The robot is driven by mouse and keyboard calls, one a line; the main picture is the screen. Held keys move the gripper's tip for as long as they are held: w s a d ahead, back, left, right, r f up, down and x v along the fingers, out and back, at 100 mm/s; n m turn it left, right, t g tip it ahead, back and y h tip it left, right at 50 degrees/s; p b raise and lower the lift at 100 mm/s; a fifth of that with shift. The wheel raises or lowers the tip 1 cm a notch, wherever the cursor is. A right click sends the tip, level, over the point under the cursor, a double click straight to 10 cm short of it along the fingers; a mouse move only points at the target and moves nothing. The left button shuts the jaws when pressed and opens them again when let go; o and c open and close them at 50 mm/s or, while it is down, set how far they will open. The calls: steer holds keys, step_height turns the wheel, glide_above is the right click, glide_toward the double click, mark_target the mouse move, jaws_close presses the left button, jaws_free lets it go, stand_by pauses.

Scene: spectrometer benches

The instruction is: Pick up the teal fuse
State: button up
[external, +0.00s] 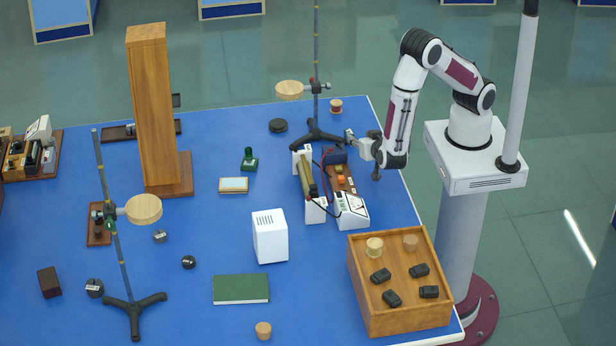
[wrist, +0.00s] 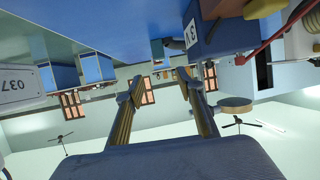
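My gripper (external: 357,144) is at the back right of the blue table, pointing left beside the apparatus with the leads. In the wrist view its two fingers (wrist: 160,82) are apart with nothing between them. A small teal block (wrist: 158,48) shows just beyond the fingertips in the wrist view, close to a dark blue labelled box (wrist: 212,38). I cannot tell for sure that this block is the teal fuse. No teal fuse can be clearly made out in the external view, where the gripper and the apparatus may hide it.
The dark blue box (external: 335,156) and a power unit (external: 351,210) with red and black leads stand close to my gripper. A stand with a black tripod foot (external: 318,134) is just behind. A wooden tray (external: 400,321) sits at the front right.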

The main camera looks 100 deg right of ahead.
mark_target(350, 133)
steer(key=shift+d, duration=0.1)
steer(key=shift+x, duration=3.05)
steer(key=shift+d+f, duration=0.2)
steer(key=shift+x, duration=2.6)
steer(key=shift+a+f, duration=0.1)
steer(key=shift+f, duration=0.1)
jaws_close()
